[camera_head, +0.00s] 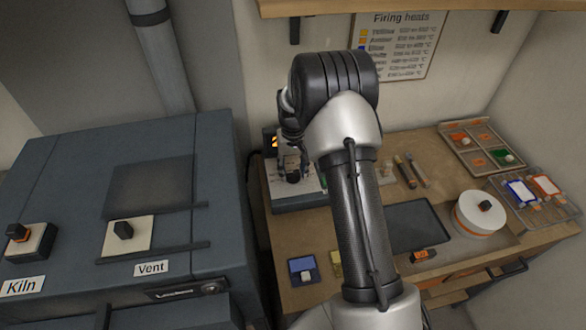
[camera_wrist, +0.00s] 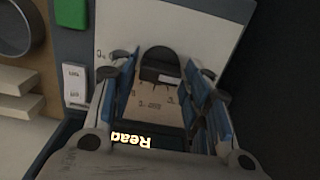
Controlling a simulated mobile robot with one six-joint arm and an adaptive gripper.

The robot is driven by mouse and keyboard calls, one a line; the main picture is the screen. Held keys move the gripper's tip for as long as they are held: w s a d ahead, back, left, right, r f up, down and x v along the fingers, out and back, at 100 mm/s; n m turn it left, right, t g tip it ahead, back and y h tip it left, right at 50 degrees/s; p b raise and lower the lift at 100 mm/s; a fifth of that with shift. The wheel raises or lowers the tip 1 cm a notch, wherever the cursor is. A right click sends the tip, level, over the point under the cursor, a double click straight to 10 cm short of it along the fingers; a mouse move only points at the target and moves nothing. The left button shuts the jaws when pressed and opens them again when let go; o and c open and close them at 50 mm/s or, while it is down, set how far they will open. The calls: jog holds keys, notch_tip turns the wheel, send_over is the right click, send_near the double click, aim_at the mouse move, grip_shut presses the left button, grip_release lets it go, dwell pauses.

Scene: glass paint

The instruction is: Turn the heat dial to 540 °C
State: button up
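A dark round dial (camera_wrist: 160,65) sits on a pale panel in the wrist view, between and beyond my fingertips. In the head view the dark dial (camera_head: 293,177) shows small on the controller box (camera_head: 300,204) at the back left of the bench. My gripper (camera_wrist: 160,82) points at the dial, its blue-padded fingers apart on either side with visible gaps. In the head view my gripper (camera_head: 290,160) is partly hidden behind my arm. A lit display (camera_wrist: 132,140) shows upside-down letters resembling "Read". The dial's temperature marks are too small to read.
The kiln body (camera_head: 75,190), with Kiln and Vent switches, stands at left. A dark tray (camera_head: 415,225), a round white turntable (camera_head: 480,212) and paint holders occupy the bench's right. A shelf (camera_head: 400,5) and a Firing heats chart (camera_head: 393,45) are above.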

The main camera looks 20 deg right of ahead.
jog(key=c, duration=0.6)
jog(key=shift+c, duration=0.2)
jog(key=shift+m, duration=2.8)
jog(key=o, duration=1)
jog(key=shift+o, duration=0.2)
